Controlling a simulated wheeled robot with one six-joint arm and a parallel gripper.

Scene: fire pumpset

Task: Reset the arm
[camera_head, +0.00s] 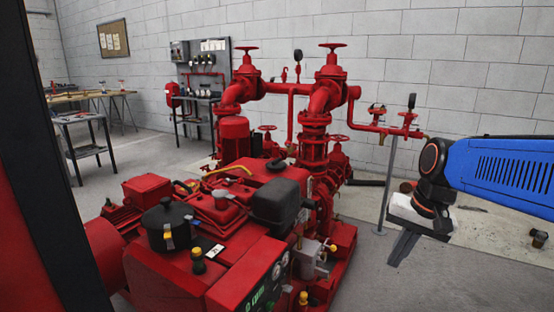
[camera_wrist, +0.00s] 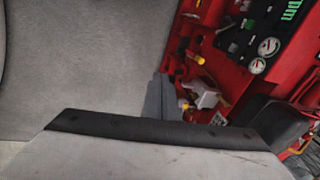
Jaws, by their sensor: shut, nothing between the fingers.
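My gripper (camera_head: 404,248) is at the right of the head view, at the end of my blue arm, pointing down. Its fingers are together with nothing between them. It hangs in free air to the right of the red fire pumpset (camera_head: 240,195), apart from it. In the wrist view, the grey fingertips (camera_wrist: 160,100) show beyond a dark bar of my gripper body.
Red valves and pipes (camera_head: 315,100) rise behind the engine. A thin grey post (camera_head: 388,185) stands just left of my gripper. Workbenches (camera_head: 85,117) stand at the back left. The concrete floor (camera_head: 440,285) below and right of my gripper is mostly clear.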

